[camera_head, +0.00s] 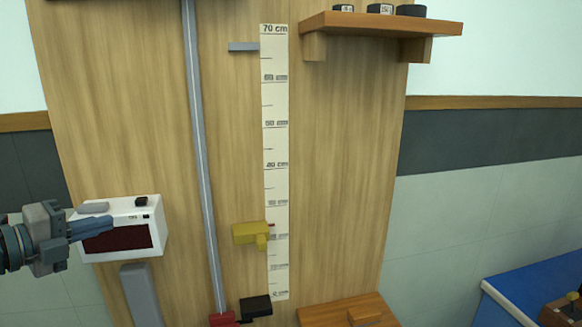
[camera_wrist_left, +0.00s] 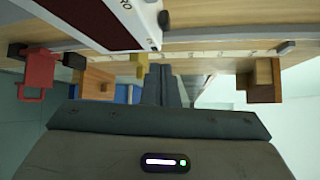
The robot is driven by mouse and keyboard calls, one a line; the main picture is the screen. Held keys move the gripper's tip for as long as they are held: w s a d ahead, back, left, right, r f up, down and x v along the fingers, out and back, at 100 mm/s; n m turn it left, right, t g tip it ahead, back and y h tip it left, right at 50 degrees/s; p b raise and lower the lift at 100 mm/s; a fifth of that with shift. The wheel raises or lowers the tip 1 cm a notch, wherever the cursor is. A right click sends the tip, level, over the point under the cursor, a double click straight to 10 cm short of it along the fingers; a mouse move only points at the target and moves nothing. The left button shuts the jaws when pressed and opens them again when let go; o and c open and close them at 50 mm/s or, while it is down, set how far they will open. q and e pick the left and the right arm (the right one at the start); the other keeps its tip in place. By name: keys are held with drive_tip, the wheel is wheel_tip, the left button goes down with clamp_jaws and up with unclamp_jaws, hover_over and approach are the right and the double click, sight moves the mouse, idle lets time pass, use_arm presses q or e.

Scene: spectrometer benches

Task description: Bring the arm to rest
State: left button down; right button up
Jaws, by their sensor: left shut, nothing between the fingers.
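My left gripper (camera_head: 92,228) comes in from the left in the head view, in front of the white box with a dark red display (camera_head: 122,238). Its fingers are shut with nothing between them. In the left wrist view the closed fingers (camera_wrist_left: 160,84) point away from the camera, just below the white box (camera_wrist_left: 100,20). I cannot tell whether they touch the box. My right gripper is in neither view.
A wooden board (camera_head: 340,170) carries a metal rod (camera_head: 203,160), a centimetre scale (camera_head: 275,150), a yellow pointer (camera_head: 250,233) and a grey marker (camera_head: 243,47). A shelf (camera_head: 380,24) holds black discs. A red part (camera_head: 222,320) and a wooden ledge (camera_head: 345,312) are below. A blue bench (camera_head: 535,285) stands right.

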use_arm(q)
drive_tip(key=s+a+f+n+y, duration=0.2)
drive_tip(key=s+f+n+y, duration=0.15)
drive_tip(key=f+n, duration=0.4)
drive_tip(key=s+a+f+n+y, duration=0.15)
drive_tip(key=f+n+y, duration=0.3)
drive_tip(key=f, duration=0.55)
drive_tip(key=s+a+f+n+y, duration=0.2)
drive_tip(key=s+f+n+y, duration=0.1)
drive_tip(key=f+n, duration=0.5)
drive_tip(key=s+d+f+n+g+h, duration=0.1)
drive_tip(key=s+d+f+n+g, duration=0.3)
drive_tip(key=s+d+f, duration=0.5)
drive_tip(key=s+d+f+n+g, duration=0.2)
drive_tip(key=s+d+f+g, duration=0.2)
drive_tip(key=s+f+g, duration=0.5)
wheel_tip(320, 180, down, 32)
drive_tip(key=s+a+t+b, duration=0.1)
drive_tip(key=a+t+b, duration=0.15)
drive_tip(key=b, duration=0.35)
drive_tip(key=s+a+f+g+b, duration=0.1)
drive_tip(key=s+f+b, duration=0.1)
drive_tip(key=s+f, duration=0.7)
drive_tip(key=s+a+f+b, duration=0.1)
drive_tip(key=s+f+b, duration=0.2)
drive_tip(key=s+f, duration=0.6)
wheel_tip(320, 180, down, 9)
drive_tip(key=shift+s+n+g, duration=0.3)
drive_tip(key=shift+s+g, duration=0.05)
